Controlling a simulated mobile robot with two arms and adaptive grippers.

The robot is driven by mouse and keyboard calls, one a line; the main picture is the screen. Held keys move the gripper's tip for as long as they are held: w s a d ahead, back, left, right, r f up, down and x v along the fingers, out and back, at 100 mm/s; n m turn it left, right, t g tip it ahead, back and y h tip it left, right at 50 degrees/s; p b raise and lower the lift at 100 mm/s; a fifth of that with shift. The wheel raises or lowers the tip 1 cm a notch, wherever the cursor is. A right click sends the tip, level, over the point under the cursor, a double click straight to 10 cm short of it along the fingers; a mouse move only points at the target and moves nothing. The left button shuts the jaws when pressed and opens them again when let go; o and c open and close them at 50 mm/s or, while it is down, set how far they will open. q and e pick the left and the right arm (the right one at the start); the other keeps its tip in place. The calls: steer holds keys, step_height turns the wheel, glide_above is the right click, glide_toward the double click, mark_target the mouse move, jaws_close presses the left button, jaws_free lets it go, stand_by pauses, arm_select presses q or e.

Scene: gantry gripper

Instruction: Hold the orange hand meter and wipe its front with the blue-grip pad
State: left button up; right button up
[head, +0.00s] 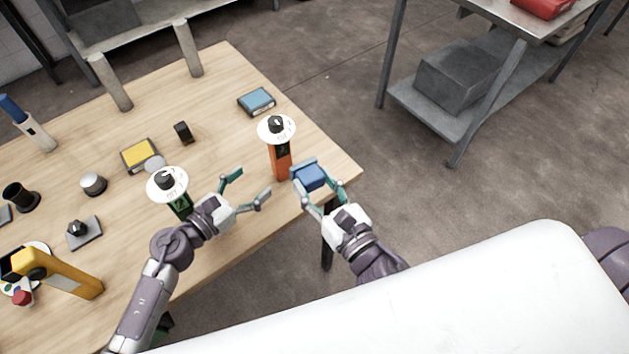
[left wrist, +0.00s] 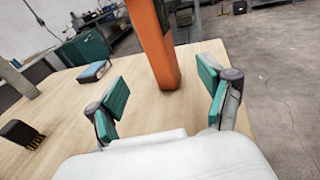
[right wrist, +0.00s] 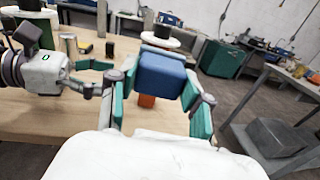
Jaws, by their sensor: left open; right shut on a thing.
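The orange hand meter (head: 281,163) stands upright near the table's right edge, with a white disc and black knob on top. My left gripper (head: 250,183) is open, to the left of the meter and apart from it. In the left wrist view the orange body (left wrist: 155,45) rises beyond and between the spread fingers. My right gripper (head: 320,186) is shut on the blue-grip pad (head: 311,177), just right of the meter. In the right wrist view the pad (right wrist: 162,78) hides most of the meter; the pad's wiping face is hidden.
A similar green meter (head: 181,203) stands close behind my left gripper. A yellow meter (head: 70,276) is at the front left. A blue box (head: 257,101), yellow box (head: 139,155) and small black block (head: 183,132) lie on the table. A grey shelf cart (head: 437,115) stands beyond.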

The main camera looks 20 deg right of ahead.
mark_target(274, 163)
arm_select(q)
steer(key=shift+s+x, duration=0.2)
steer(key=shift+x, duration=1)
arm_select(e)
steer(key=shift+s, duration=0.35)
arm_select(q)
steer(key=b+x, duration=0.1)
steer(key=x, duration=0.4)
steer(key=shift+w, duration=0.2)
arm_select(e)
steer(key=shift+w+f, duration=0.35)
steer(key=shift+f, duration=0.2)
arm_select(q)
steer(key=shift+w+d, duration=0.25)
steer(key=shift+d, duration=0.2)
arm_select(e)
steer(key=shift+s+f, duration=0.15)
arm_select(q)
steer(key=shift+w+d, duration=0.15)
steer(key=shift+d, duration=0.05)
steer(key=shift+c, duration=0.3)
steer(key=c, duration=1.2)
